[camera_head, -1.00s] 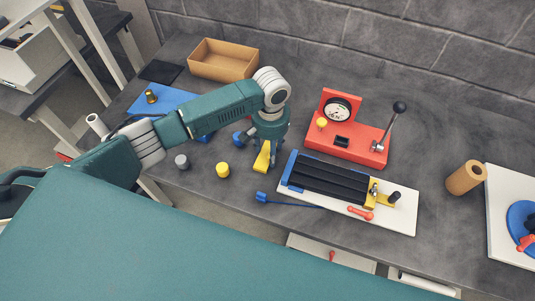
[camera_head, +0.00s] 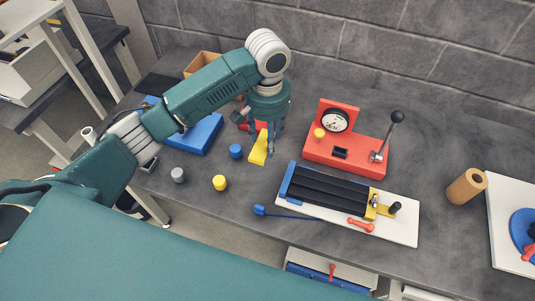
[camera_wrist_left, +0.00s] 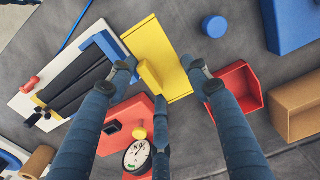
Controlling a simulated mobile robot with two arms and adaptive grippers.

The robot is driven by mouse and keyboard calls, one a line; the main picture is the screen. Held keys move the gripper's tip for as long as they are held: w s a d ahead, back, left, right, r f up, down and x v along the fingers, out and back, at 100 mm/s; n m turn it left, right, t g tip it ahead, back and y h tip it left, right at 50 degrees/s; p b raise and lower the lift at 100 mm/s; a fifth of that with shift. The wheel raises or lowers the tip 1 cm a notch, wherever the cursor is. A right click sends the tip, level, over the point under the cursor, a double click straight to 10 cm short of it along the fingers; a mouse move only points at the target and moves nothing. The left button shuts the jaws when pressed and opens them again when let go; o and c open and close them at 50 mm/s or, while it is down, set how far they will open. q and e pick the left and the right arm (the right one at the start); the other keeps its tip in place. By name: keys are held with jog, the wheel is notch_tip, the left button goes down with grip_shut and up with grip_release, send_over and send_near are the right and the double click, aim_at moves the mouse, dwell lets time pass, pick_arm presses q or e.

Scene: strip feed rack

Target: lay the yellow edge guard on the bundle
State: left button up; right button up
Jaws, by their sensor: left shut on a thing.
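The yellow edge guard (camera_head: 258,152) is in my left gripper (camera_head: 262,142), held by its raised tab and slightly above the table. In the left wrist view the guard (camera_wrist_left: 155,45) is a flat yellow piece between the fingers (camera_wrist_left: 157,82). The bundle (camera_head: 328,187) of long dark strips lies in a holder on a white board (camera_head: 400,232), right of my gripper in the head view. The bundle (camera_wrist_left: 75,83) is left of the fingers in the wrist view. A blue strap (camera_head: 285,215) runs out from it on the near side. My right gripper is not in view.
A red gauge press (camera_head: 365,155) with a lever stands behind the bundle. A red bin (camera_wrist_left: 238,85), a cardboard box (camera_wrist_left: 297,105) and a blue block (camera_wrist_left: 290,25) lie near the gripper. Blue, yellow and grey caps stand left of it.

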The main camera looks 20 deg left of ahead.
pick_arm(q)
notch_tip(320, 180, up, 8)
jog(key=r, duration=0.1)
jog(key=s+a+b, duration=0.1)
jog(key=s+a, duration=0.2)
jog(key=s, duration=1.2)
jog(key=shift+a+r, duration=0.4)
jog(key=shift+d, duration=0.1)
